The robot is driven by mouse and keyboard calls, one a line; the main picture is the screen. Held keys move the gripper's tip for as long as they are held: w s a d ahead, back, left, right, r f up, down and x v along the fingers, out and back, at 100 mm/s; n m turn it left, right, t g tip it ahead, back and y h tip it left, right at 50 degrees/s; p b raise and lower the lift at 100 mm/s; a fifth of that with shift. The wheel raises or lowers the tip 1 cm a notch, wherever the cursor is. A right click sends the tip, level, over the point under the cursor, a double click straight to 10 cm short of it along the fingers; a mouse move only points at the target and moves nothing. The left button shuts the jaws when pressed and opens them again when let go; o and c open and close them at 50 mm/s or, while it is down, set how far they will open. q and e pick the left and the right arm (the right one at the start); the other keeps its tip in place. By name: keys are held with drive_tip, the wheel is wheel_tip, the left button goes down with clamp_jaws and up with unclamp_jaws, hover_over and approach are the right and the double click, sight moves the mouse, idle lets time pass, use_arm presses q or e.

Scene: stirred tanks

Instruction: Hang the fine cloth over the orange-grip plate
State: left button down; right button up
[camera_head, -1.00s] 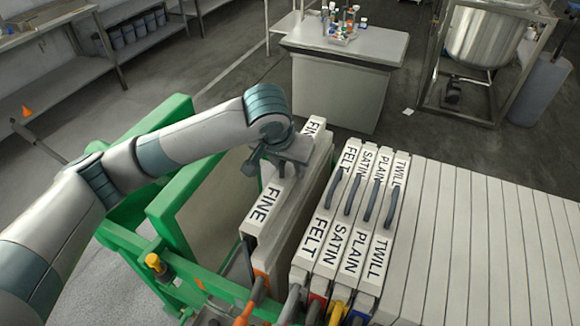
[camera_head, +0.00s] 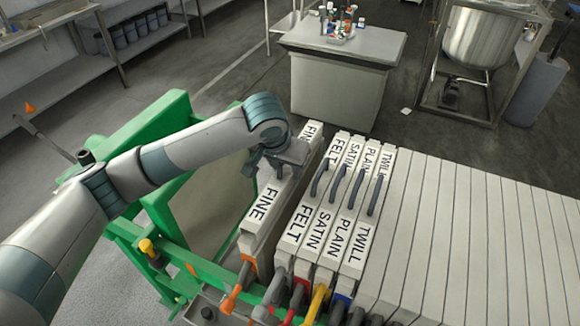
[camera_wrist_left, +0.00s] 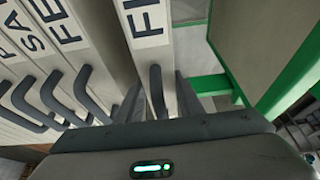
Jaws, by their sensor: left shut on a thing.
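The fine cloth (camera_head: 262,212) is a pale, narrow piece labelled FINE at both ends of its top. It also shows in the left wrist view (camera_wrist_left: 142,20). My left gripper (camera_head: 268,170) is over the middle of its top, shut on its dark handle (camera_wrist_left: 157,92), with a finger on each side. The orange grip (camera_head: 231,300) sticks out toward the viewer below the cloth's near end. The plate it belongs to is mostly hidden beneath the cloth, so I cannot tell how fully the cloth sits on it. My right gripper is out of view.
Just right stand the covered plates labelled FELT (camera_head: 292,232), SATIN (camera_head: 318,232), PLAIN and TWILL, with raised dark handles. A row of plain pale plates continues right. The green press frame (camera_head: 165,195) and a pale plate are on the left. A white cabinet (camera_head: 340,90) stands behind.

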use_arm(q)
drive_tip(key=shift+f, duration=0.6)
drive_tip(key=c, duration=1.2)
unclamp_jaws()
drive_tip(key=shift+f, duration=0.1)
drive_tip(key=shift+o, duration=0.2)
drive_tip(key=shift+s+r+b, duration=0.2)
drive_tip(key=shift+r+b, duration=0.15)
drive_tip(key=shift+r, duration=0.2)
drive_tip(key=b+v, duration=0.3)
drive_tip(key=v, duration=1.3)
drive_tip(key=shift+r+b, duration=0.2)
drive_tip(key=shift+b, duration=0.1)
